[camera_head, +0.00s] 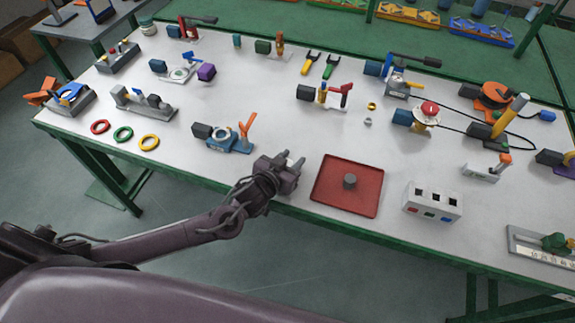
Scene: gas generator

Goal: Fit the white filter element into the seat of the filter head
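My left gripper (294,160) is over the near edge of the table, between a blue fixture and a red tray. Its two fingers look apart, with nothing seen between them. My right gripper is not in view. I cannot make out for sure the white filter element or the filter head. The blue fixture (238,144), with a pale ring, a dark block and an orange lever, stands just left of my gripper. A white round piece under a red dome (430,108) stands at the right of the table.
The red tray (330,199) holds a dark grey cylinder (349,181) just right of my gripper. A white box with square holes (432,202) stands farther right. Red, green and yellow rings (149,142) lie at left. Several fixtures line the back; the table's middle is fairly clear.

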